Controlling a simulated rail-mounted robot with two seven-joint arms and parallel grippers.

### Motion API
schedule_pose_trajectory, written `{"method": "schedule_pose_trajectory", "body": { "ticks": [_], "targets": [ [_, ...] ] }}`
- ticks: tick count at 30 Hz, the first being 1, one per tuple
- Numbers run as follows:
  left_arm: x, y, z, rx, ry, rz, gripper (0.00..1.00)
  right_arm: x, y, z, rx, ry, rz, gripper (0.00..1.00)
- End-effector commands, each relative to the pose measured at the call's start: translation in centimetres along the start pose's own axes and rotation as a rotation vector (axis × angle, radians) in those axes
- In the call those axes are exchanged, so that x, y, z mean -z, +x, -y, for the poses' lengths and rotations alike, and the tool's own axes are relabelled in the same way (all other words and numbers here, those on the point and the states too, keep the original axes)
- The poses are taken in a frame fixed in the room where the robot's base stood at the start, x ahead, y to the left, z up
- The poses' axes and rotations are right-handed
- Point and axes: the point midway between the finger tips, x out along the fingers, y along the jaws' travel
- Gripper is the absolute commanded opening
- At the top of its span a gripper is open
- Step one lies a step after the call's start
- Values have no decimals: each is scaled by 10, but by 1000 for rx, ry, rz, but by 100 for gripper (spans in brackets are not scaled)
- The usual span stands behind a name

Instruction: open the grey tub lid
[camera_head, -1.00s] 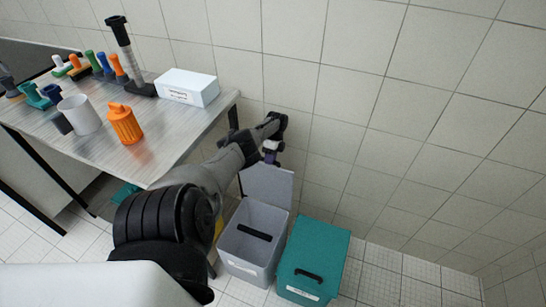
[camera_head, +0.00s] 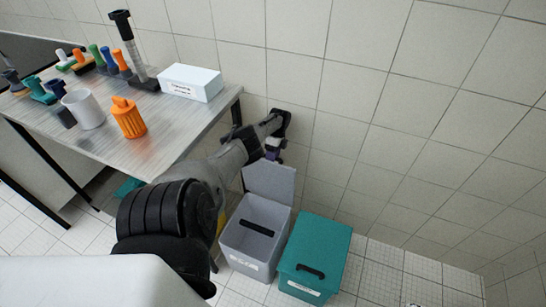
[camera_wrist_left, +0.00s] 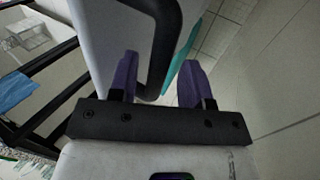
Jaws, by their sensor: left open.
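The grey tub (camera_head: 245,263) stands on the floor with its mouth open to view. Its grey lid (camera_head: 269,181) stands raised at the back, on the wall side. My left gripper (camera_head: 272,152) is just above and behind the lid's upper edge, with purple fingers apart. In the left wrist view the open fingers (camera_wrist_left: 160,82) are on either side of the lower end of a black handle (camera_wrist_left: 168,40) on a grey panel. I cannot tell whether they touch it. A black bar (camera_head: 257,229) shows across the tub's opening. My right gripper is not in view.
A teal tub (camera_head: 316,252) with a shut lid and black handle stands close to the right. A table (camera_head: 170,145) at left holds a white box (camera_head: 191,83), an orange container (camera_head: 129,118) and a white cup (camera_head: 83,110). The tiled wall is close behind the gripper.

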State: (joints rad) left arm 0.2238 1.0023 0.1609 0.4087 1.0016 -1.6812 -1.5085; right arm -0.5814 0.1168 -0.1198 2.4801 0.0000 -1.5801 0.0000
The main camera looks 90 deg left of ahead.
Motion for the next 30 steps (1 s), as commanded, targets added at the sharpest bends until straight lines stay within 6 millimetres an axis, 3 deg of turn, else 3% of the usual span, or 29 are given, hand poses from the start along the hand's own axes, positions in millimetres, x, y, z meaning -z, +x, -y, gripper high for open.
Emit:
{"method": "schedule_pose_trajectory", "body": {
  "ticks": [16,30],
  "targets": [
    [0,-66,2,3,-1,0,44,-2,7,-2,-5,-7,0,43],
    [0,-76,1,1,-1,1,44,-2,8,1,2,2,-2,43]
  ]
}}
